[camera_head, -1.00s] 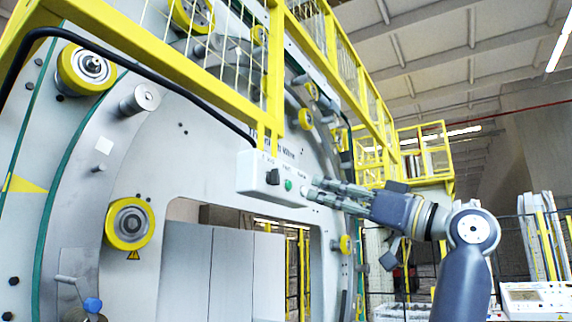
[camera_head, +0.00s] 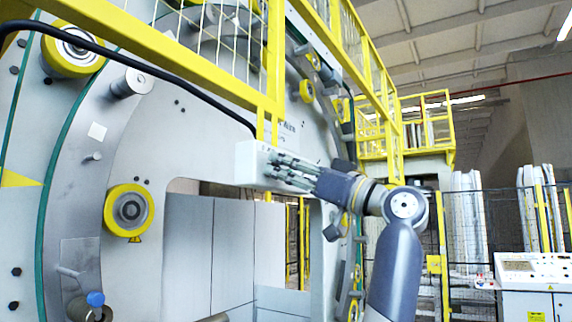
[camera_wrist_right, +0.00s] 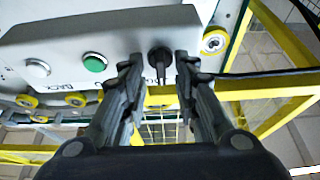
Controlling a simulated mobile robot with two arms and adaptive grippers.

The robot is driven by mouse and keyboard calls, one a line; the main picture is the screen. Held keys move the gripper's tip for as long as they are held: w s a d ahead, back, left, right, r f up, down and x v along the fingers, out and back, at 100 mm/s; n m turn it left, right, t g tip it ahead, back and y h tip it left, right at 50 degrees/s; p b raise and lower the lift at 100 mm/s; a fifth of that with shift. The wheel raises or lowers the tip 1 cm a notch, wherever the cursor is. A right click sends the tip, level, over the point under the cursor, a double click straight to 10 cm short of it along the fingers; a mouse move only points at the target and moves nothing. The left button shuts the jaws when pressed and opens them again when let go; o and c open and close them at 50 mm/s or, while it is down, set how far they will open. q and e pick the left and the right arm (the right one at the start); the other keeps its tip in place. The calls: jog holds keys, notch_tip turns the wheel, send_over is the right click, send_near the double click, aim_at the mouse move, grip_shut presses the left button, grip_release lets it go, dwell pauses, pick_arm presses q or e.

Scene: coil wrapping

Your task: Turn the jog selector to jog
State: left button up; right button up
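The jog selector (camera_wrist_right: 160,62) is a black knob on the pale control box (camera_wrist_right: 60,35), seen in the right wrist view; its handle points down in that picture. My right gripper (camera_wrist_right: 159,72) is open, with one finger on each side of the knob and narrow gaps showing; I cannot tell how deep the tips reach. In the head view my right gripper (camera_head: 275,167) is in front of the control box (camera_head: 247,163) and hides the knob. My left gripper is not in view.
A green button (camera_wrist_right: 95,63) and a white button (camera_wrist_right: 38,68) sit beside the knob. Yellow guard railing (camera_head: 270,70) runs above the box, and a black cable (camera_head: 150,70) arches to it. A yellow roller (camera_head: 129,210) is on the machine at left.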

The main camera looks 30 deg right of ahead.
grip_shut()
jog(key=shift+s+r, duration=0.1)
jog(key=shift+s, duration=0.1)
jog(key=shift+m, duration=0.3)
jog(key=shift+r+m+g+h+b, duration=0.1)
jog(key=shift+m+g+h+b, duration=0.35)
jog(key=shift+m+h, duration=2.1)
jog(key=shift+r+m+h+b, duration=0.1)
jog(key=shift+m+h+b, duration=0.45)
jog(key=shift+m, duration=4.15)
jog(key=shift+m+g+h+b, duration=0.25)
jog(key=shift+m+h+b, duration=0.8)
jog(key=shift+m, duration=2.6)
